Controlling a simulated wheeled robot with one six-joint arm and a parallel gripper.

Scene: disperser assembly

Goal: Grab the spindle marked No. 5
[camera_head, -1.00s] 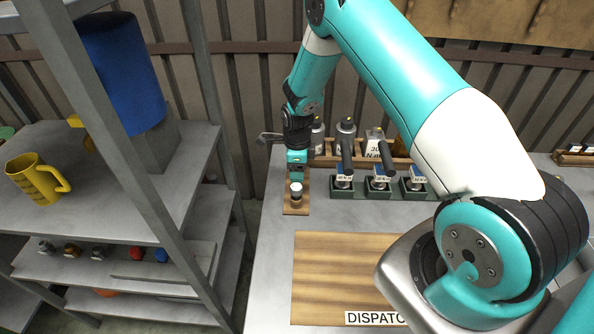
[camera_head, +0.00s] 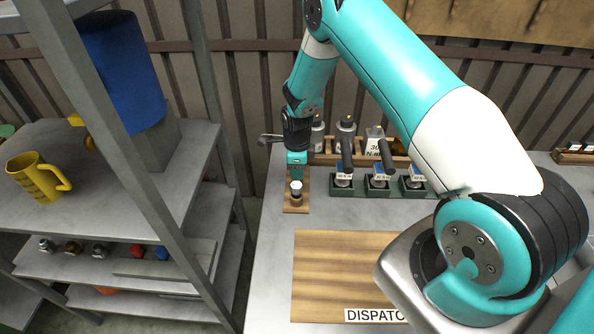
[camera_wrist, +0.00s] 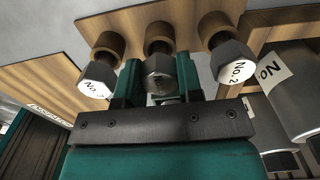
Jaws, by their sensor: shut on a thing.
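Three grey hex-headed spindles sit in wooden collars on a wooden rack (camera_head: 296,208). In the wrist view, my gripper (camera_wrist: 158,76) is shut on the middle spindle (camera_wrist: 160,84), one finger on each side. No number is readable on this spindle. The right spindle (camera_wrist: 232,62) is marked No. 2. The left spindle (camera_wrist: 97,78) has a "No." label whose digit I cannot read surely. In the head view, my gripper (camera_head: 297,172) points down at the rack, above a white-topped spindle (camera_head: 296,188); I cannot make out the grip there.
Green holders (camera_head: 345,191) with black-handled tools stand close right of the rack. Grey bottles (camera_head: 346,135) stand behind. A wooden dispatch board (camera_head: 340,270) lies in front on the table. A grey shelf (camera_head: 175,225) with a yellow mug (camera_head: 38,180) stands left.

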